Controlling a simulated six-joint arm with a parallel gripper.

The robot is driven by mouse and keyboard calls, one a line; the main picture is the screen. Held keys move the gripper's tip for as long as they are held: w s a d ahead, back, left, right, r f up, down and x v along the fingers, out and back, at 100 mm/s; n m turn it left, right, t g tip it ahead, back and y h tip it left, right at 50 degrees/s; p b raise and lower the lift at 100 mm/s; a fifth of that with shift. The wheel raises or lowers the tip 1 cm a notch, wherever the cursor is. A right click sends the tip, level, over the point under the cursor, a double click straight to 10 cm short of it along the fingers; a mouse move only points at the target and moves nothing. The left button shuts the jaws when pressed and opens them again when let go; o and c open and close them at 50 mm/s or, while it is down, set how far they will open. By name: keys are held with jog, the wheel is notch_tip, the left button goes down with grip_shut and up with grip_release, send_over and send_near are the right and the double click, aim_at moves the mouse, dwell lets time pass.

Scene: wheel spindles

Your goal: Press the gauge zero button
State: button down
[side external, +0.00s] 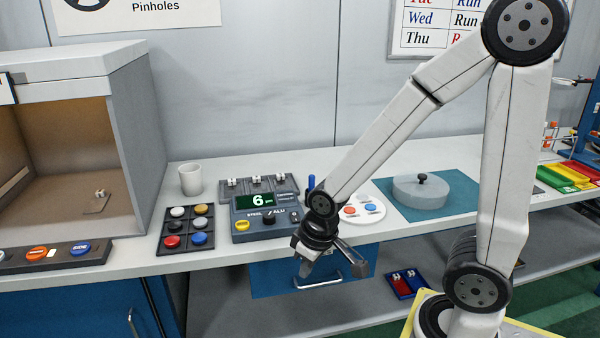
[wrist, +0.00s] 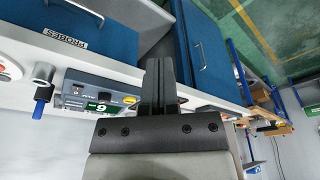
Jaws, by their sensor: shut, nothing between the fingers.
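The gauge (side external: 262,203) is a grey box on the bench with a green display reading 6 and a STEEL/ALU knob (side external: 269,220). A yellow button (side external: 242,225) sits at its lower left; its label is not legible. In the wrist view the gauge (wrist: 85,88) appears rotated, left of my fingers, with the yellow button (wrist: 131,99) near them. My gripper (side external: 304,268) is shut and empty, pointing down in front of the bench edge, right of the gauge and apart from it. The shut fingers (wrist: 160,65) also show in the wrist view.
Left of the gauge are a tray of coloured buttons (side external: 186,241) and a white cup (side external: 191,179). Right of it are a white disc with coloured buttons (side external: 347,212) and a grey lidded round block (side external: 420,191). A blue drawer (side external: 275,279) hangs below the edge.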

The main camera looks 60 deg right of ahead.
notch_tip(320, 180, up, 4)
jog(key=n+t, duration=0.7)
jog(key=n, duration=0.1)
send_over(245, 224)
jog(key=shift+f, duration=0.2)
jog(key=shift+f, duration=0.35)
jog(key=shift+f, duration=4.05)
